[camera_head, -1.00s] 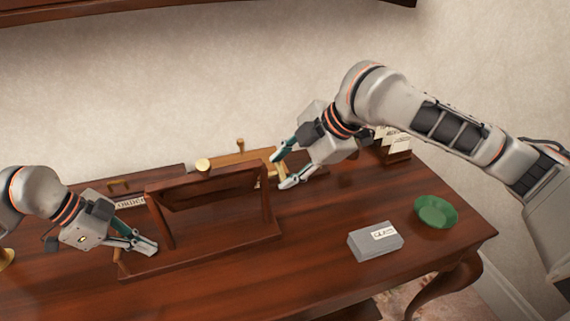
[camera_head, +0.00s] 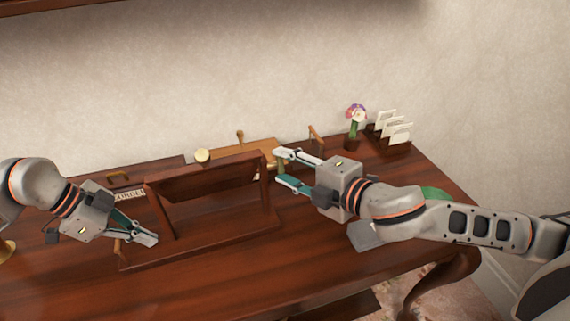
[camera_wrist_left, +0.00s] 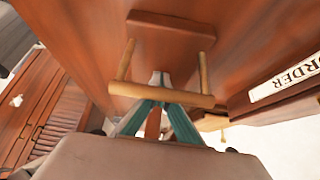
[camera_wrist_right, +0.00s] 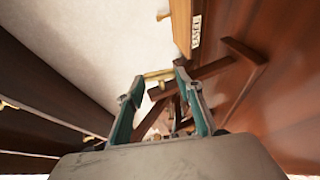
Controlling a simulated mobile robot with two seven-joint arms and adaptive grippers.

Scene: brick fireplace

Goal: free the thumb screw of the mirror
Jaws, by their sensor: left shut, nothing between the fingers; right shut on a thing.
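The mirror (camera_head: 210,184) is a dark wooden frame tilted between two posts on a base, at the middle of the desk in the head view. My right gripper (camera_head: 278,166) is at its right post, with fingers spread by the width of what they grip. In the right wrist view a brass piece, apparently the thumb screw (camera_wrist_right: 158,76), lies between the fingertips. In the head view the fingers mostly hide it. My left gripper (camera_head: 150,238) is shut and empty by the mirror's left post. In the left wrist view its tips are near a light bar on two rods (camera_wrist_left: 160,95).
Behind the mirror stand a wooden box (camera_head: 245,153) and a round brass knob (camera_head: 202,155). A flower vase (camera_head: 354,135) and a letter rack (camera_head: 390,140) stand at the back right. My right arm partly covers a grey box (camera_head: 364,238) and a green bowl (camera_head: 436,193). The front desktop is clear.

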